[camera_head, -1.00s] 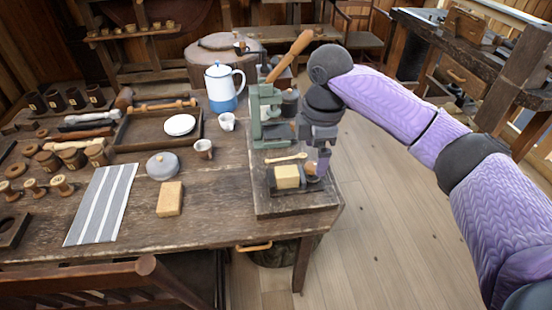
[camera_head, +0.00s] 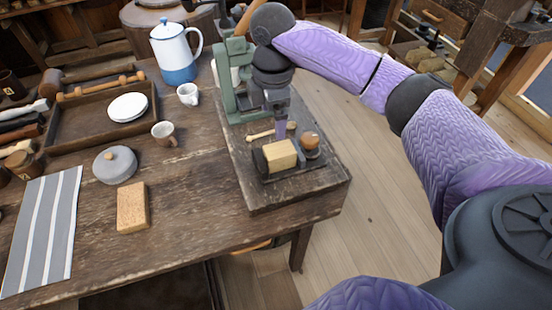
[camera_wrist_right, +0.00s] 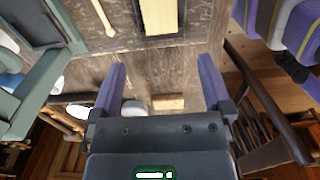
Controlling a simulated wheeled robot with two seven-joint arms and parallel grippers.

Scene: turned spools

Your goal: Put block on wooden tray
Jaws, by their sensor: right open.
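A pale yellow block (camera_head: 281,155) lies on a small dark tray (camera_head: 300,172) at the right end of the table; its top part also shows in the right wrist view (camera_wrist_right: 158,15). A tan block (camera_head: 132,207) lies on the bare table further left. The wooden tray (camera_head: 95,137) at the left back has raised walls and holds a white plate and a turned wooden pin. My right gripper (camera_head: 281,128) is open and empty, just behind the yellow block; its spread fingers show in the right wrist view (camera_wrist_right: 161,78). My left gripper is out of view.
A green metal press (camera_head: 231,85) stands close to my right gripper. A round wooden-topped piece (camera_head: 310,145) sits beside the yellow block. The table's middle front is clear.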

